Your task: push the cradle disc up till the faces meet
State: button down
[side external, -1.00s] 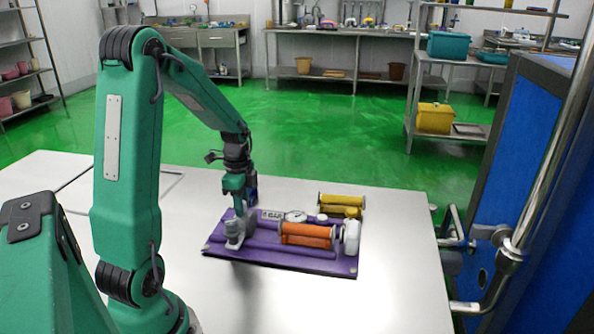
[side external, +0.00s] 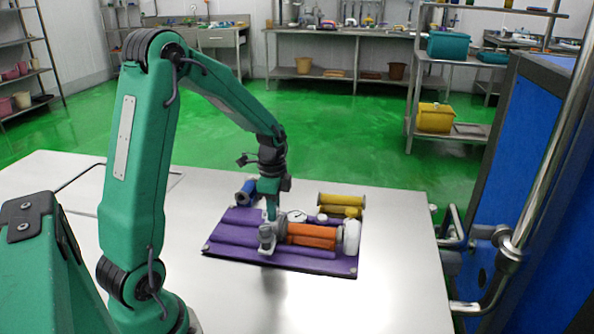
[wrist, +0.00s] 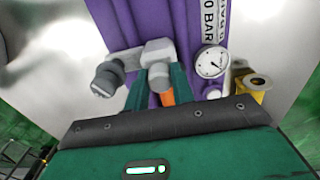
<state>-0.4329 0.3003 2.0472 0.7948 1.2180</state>
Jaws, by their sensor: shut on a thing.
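The grey cradle piece (side external: 268,238) with its disc stands on the purple board (side external: 300,264), at the left end of the orange cylinder (side external: 311,235). My gripper (side external: 270,216) points down and is shut on the grey piece. In the wrist view my green fingers (wrist: 158,80) close around the grey piece (wrist: 158,52), and a ribbed knob sticks out to the left. A bit of orange shows between the fingers. The disc and the cylinder's end are very close; my gripper hides the join, so I cannot tell whether the faces touch.
A white gauge (side external: 297,216) sits behind the orange cylinder, and a white end part (side external: 351,236) stands at its right end. A yellow cylinder (side external: 341,201) and a blue cylinder (side external: 247,191) lie behind. The front of the white table is clear.

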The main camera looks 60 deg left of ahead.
jog(key=c, duration=1.2)
grip_release()
jog(key=shift+r, duration=3.95)
jog(key=shift+s+d+r, duration=0.15)
jog(key=shift+d+r, duration=0.25)
jog(key=shift+d, duration=0.1)
jog(key=s+d+r+n+t, duration=0.2)
jog(key=s+d+n, duration=0.1)
jog(key=s+d, duration=0.1)
jog(key=s+d+r+n+t, duration=0.1)
jog(key=s+d+r+n, duration=0.2)
jog(key=d, duration=0.3)
jog(key=s+d+r+n+t, duration=0.2)
jog(key=s+d+n, duration=0.1)
jog(key=s+d, duration=0.2)
jog(key=shift+s+d+r+t, duration=0.2)
jog(key=shift+s+t, duration=0.1)
jog(key=shift+s, duration=0.1)
